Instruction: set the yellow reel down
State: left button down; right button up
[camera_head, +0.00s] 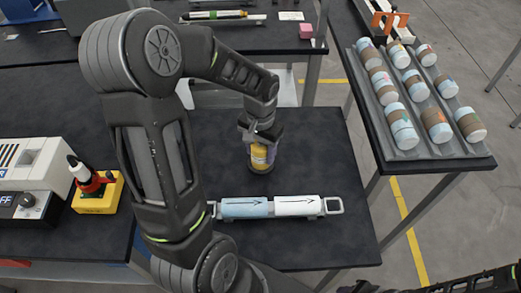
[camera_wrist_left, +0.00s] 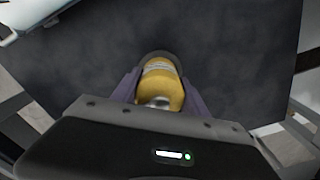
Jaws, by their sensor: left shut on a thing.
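The yellow reel (camera_head: 261,157) is upright at the middle of the dark table (camera_head: 330,240), in the head view. My left gripper (camera_head: 260,145) comes down on it from above and is shut around it. In the left wrist view the yellow reel (camera_wrist_left: 160,85) sits between the two purplish fingers of my left gripper (camera_wrist_left: 160,90). Its lower end is at or close to the table top; I cannot tell whether it touches. My right gripper is not seen; only a dark part of an arm shows at the bottom right.
A holder with a blue roll (camera_head: 245,207) and a white roll (camera_head: 297,205) lies in front of the reel. A tray (camera_head: 405,150) of several rolls is on the right table. A yellow block (camera_head: 98,196) with a red-and-black tool stands left. Bare table lies right of the reel.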

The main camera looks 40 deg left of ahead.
pick_arm(q)
jog(key=shift+f, duration=0.15)
jog(key=c, duration=0.6)
grip_release()
notch_tip(320, 180, up, 12)
jog(key=shift+r, duration=0.2)
